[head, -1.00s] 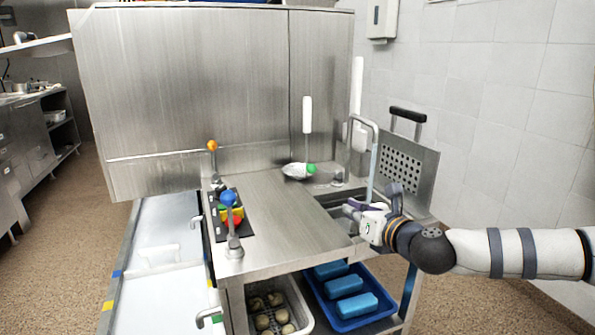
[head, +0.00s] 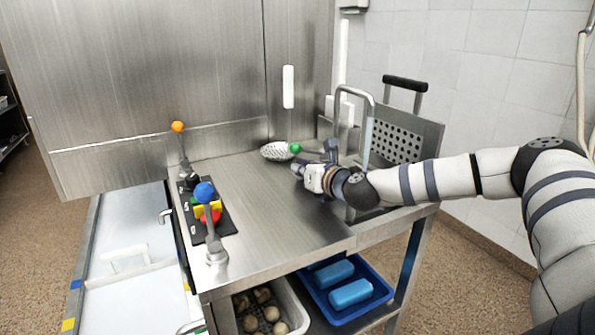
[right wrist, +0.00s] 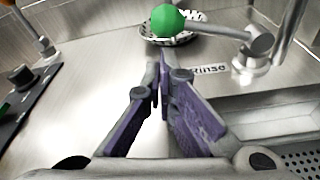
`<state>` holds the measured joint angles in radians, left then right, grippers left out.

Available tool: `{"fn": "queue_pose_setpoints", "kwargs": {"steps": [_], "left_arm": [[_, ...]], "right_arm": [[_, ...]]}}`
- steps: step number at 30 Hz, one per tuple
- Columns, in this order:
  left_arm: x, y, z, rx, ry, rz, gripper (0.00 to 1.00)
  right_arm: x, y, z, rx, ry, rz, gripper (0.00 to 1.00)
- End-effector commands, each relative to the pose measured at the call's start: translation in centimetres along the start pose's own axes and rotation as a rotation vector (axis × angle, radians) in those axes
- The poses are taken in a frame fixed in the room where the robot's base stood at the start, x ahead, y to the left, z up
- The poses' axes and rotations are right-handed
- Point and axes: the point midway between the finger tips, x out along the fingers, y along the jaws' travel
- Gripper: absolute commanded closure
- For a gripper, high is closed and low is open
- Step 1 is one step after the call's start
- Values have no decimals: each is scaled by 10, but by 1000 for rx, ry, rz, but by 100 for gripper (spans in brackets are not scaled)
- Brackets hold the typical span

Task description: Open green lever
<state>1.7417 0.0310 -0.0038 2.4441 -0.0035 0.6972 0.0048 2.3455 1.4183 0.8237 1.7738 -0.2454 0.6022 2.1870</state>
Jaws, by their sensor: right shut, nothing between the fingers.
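The green lever's ball knob (head: 295,148) is at the back of the steel counter, in front of a perforated bowl (head: 273,152). In the right wrist view the green knob (right wrist: 167,21) sits at the left end of a metal rod. The rod runs right to a round base (right wrist: 250,64) beside a "Rinse" label (right wrist: 209,69). My right gripper (head: 297,166) is shut and empty, low over the counter just in front of the knob. Its purple fingertips (right wrist: 160,62) point towards the knob; I cannot tell whether they touch it. My left gripper is out of view.
A blue-knobbed lever (head: 205,193) and an orange-knobbed lever (head: 178,127) stand at the counter's left side, beside a black panel (head: 219,222) with coloured buttons. A tall bent faucet (head: 341,100) and the sink are on the right. The counter's middle is clear.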

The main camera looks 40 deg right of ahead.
Motion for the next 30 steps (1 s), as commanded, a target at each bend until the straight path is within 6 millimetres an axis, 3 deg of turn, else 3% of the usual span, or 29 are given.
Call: {"fn": "queue_pose_setpoints", "kwargs": {"steps": [12,19,30], "left_arm": [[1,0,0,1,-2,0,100],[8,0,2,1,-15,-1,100],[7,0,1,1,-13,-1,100]], "right_arm": [[6,0,2,5,-1,1,100],[5,0,20,122,-2,26,100],[4,2,22,121,-1,28,100]]}}
